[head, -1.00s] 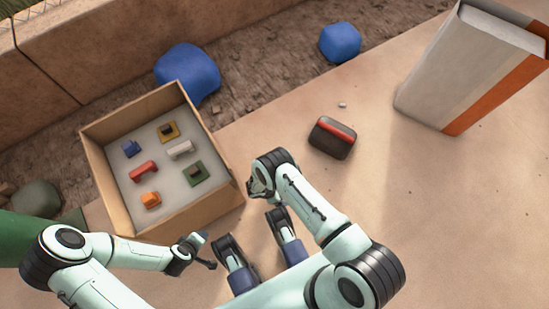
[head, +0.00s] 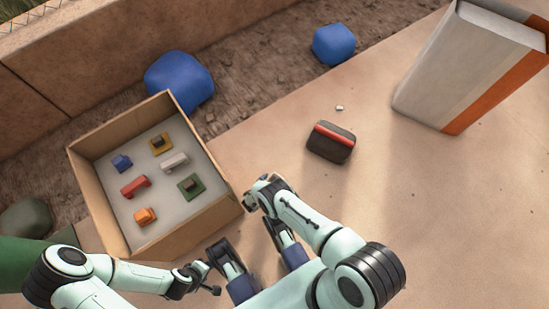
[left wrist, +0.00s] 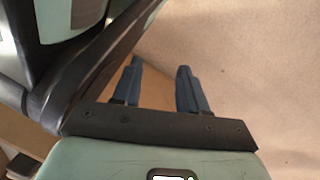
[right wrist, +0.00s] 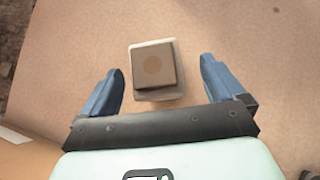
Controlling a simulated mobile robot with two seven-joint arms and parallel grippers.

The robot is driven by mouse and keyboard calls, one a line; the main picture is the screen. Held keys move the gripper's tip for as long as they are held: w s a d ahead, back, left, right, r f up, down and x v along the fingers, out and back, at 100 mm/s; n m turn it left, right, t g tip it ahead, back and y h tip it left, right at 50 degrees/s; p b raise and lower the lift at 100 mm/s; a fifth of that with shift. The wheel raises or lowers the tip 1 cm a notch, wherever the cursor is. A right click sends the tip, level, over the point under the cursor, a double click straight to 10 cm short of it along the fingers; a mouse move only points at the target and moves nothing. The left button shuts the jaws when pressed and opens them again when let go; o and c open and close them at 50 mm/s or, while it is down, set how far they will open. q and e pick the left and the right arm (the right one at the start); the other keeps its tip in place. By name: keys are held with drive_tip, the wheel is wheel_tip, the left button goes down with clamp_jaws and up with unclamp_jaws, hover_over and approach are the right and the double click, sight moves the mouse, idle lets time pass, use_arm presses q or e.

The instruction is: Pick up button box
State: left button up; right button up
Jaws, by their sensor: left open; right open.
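A small dark box with a red stripe (head: 331,142), which I take for the button box, lies on the tan floor in the head view. The right wrist view shows a squarish brown block with a round button mark on a pale base (right wrist: 153,68); its colours differ, so I cannot tell surely that it is the same box. My right gripper (head: 251,201) is left of and below the dark box. In its wrist view the fingers (right wrist: 160,88) are open, with the block ahead between them, untouched. My left gripper (head: 213,281) is open and empty below the carton; its fingers (left wrist: 157,72) face bare floor.
An open carton (head: 84,195) holding several small coloured blocks stands at left. A tall white-and-orange box (head: 455,75) stands at upper right. Two blue lumps (head: 180,80) lie on the soil. The floor right of the dark box is clear.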

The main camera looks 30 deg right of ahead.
use_arm(q)
drive_tip(key=s+f+g+b, duration=0.2)
drive_tip(key=s+f, duration=0.1)
drive_tip(key=s, duration=0.2)
drive_tip(key=shift+s+a+b, duration=0.3)
drive_tip(key=shift+s+a, duration=0.05)
use_arm(e)
drive_tip(key=x, duration=0.4)
drive_tip(key=shift+w+d+f, duration=0.1)
drive_tip(key=shift+w+f, duration=0.2)
drive_tip(key=shift+w, duration=0.1)
drive_tip(key=c, duration=1.4)
use_arm(q)
drive_tip(key=shift+w, duration=0.1)
use_arm(e)
drive_tip(key=shift+o, duration=0.2)
